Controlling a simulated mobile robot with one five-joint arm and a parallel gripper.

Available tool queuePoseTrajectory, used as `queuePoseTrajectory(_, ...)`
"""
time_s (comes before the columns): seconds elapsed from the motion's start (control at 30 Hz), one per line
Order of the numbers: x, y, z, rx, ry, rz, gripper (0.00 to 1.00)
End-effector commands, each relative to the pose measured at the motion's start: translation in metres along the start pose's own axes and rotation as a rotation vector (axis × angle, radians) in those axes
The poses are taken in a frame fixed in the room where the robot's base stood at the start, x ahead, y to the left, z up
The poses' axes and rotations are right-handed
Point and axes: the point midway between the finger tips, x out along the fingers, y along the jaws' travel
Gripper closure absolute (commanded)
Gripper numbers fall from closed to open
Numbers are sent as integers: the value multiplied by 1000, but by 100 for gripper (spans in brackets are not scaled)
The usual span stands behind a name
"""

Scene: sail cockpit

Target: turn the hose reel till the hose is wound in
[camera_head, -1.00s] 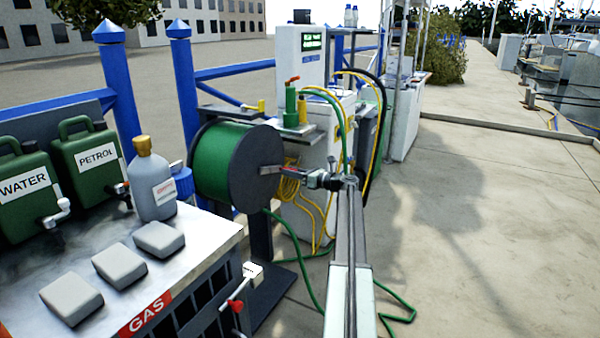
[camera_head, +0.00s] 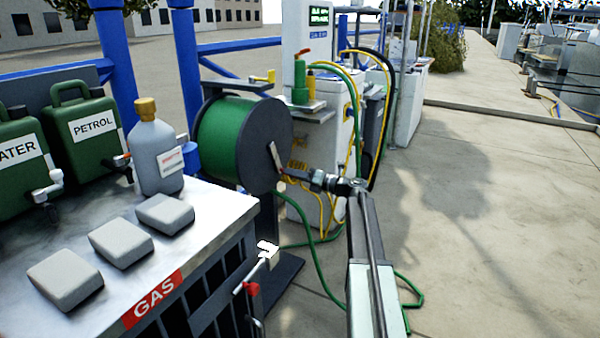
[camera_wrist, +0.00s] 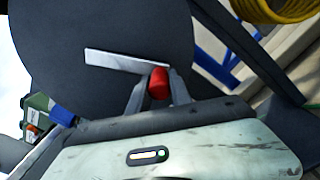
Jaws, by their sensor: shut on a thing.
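The hose reel (camera_head: 240,135) stands on a dark post, with green hose wound on its drum between dark round flanges. A pale crank arm (camera_head: 276,159) lies on its near flange, slanting down from the middle. In the wrist view the crank arm (camera_wrist: 122,60) ends at a red knob (camera_wrist: 159,84). My gripper (camera_wrist: 157,92) is shut on this red knob, one finger on each side. In the head view my gripper (camera_head: 290,175) is at the lower end of the crank. Green hose (camera_head: 318,268) hangs below the reel and lies in a loop on the ground.
A metal cabinet marked GAS (camera_head: 155,300) with grey blocks, a grey bottle (camera_head: 157,155) and green cans (camera_head: 90,130) stands at the left. A white pump unit (camera_head: 325,130) with hoses stands behind the reel. The paving (camera_head: 480,220) at the right is clear.

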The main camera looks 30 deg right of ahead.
Motion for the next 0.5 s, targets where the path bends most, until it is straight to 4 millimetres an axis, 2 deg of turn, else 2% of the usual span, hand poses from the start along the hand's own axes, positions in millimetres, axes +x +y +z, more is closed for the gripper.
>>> queuePoseTrajectory(0.2,6,14,-22,-3,9,7,100)
queuePoseTrajectory(0.5,14,28,-36,-3,14,17,100)
